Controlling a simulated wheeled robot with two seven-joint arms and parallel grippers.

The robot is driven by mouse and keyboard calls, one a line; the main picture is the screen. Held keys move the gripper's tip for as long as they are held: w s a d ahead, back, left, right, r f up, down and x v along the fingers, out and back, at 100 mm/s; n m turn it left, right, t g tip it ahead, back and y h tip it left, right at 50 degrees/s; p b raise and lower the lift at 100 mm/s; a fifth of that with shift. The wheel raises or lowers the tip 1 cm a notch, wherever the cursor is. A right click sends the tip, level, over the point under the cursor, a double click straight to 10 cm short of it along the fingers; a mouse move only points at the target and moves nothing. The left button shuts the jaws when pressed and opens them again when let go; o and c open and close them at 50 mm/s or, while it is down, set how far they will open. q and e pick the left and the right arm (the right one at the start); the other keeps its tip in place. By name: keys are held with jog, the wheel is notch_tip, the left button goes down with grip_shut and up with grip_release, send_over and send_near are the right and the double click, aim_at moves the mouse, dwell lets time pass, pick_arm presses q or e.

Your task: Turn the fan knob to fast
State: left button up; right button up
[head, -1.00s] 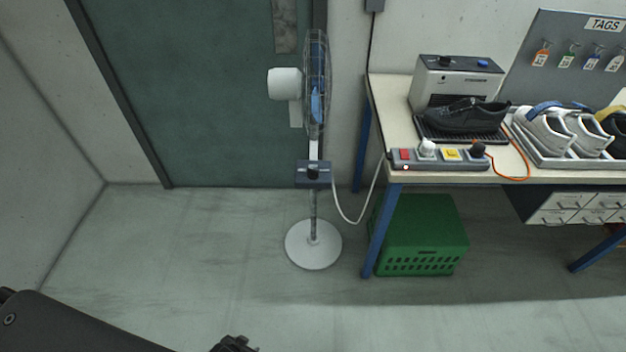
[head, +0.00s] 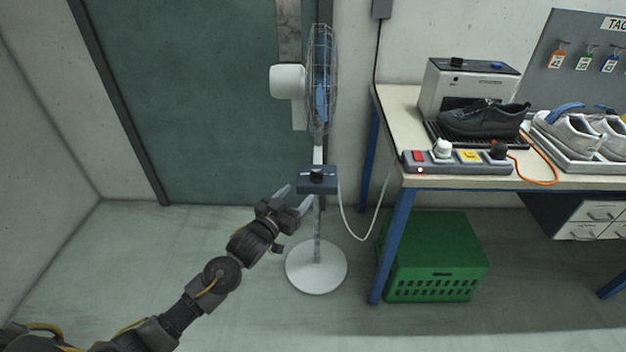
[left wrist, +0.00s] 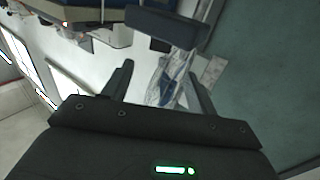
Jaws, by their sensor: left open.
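The standing fan (head: 318,85) has a wire cage, a white motor housing and a round white base. A dark blue control box (head: 304,186) is fixed on its pole, with a black knob (head: 317,174) on top. My left gripper (head: 298,196) is open and empty, just below and left of the box in the head view. In the left wrist view the box (left wrist: 165,27) shows beyond the spread fingers (left wrist: 160,85), with the fan cage (left wrist: 170,85) between them. The knob's setting is too small to read. My right gripper is not in view.
A workbench (head: 470,182) stands to the right with a power strip (head: 457,163), a machine and shoes. A green crate (head: 435,262) sits under it. A white cable (head: 350,228) hangs between fan and bench. The floor at left is clear.

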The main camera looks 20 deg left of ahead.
aim_at(316, 175)
pick_arm(q)
jog(key=x, duration=0.8)
jog(key=shift+w+f, duration=0.1)
jog(key=shift+w, duration=0.2)
jog(key=shift+w+d, duration=0.2)
jog(key=shift+w, duration=0.2)
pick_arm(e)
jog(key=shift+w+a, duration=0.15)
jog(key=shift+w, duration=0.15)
pick_arm(q)
jog(key=c, duration=1)
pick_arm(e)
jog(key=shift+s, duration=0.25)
